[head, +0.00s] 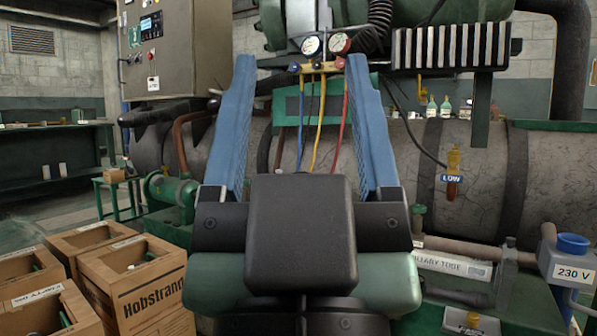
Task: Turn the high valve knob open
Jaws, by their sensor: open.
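My gripper (301,64) fills the middle of the head view. Its two long blue fingers point away from me and are spread wide, with nothing held between them. Beyond and between the fingertips hangs a brass manifold (318,67) with two round gauges, a blue-rimmed one (312,46) and a red-rimmed one (340,42). A blue knob (294,68) is at its left end. A small red knob (340,63) is at its right end, close beside the right fingertip in the picture. Blue, yellow and red hoses hang below. I cannot read the knob's turn position.
A grey control cabinet (161,50) stands at left. Wooden crates (135,280) crowd the lower left. A finned block (450,47) juts out at upper right.

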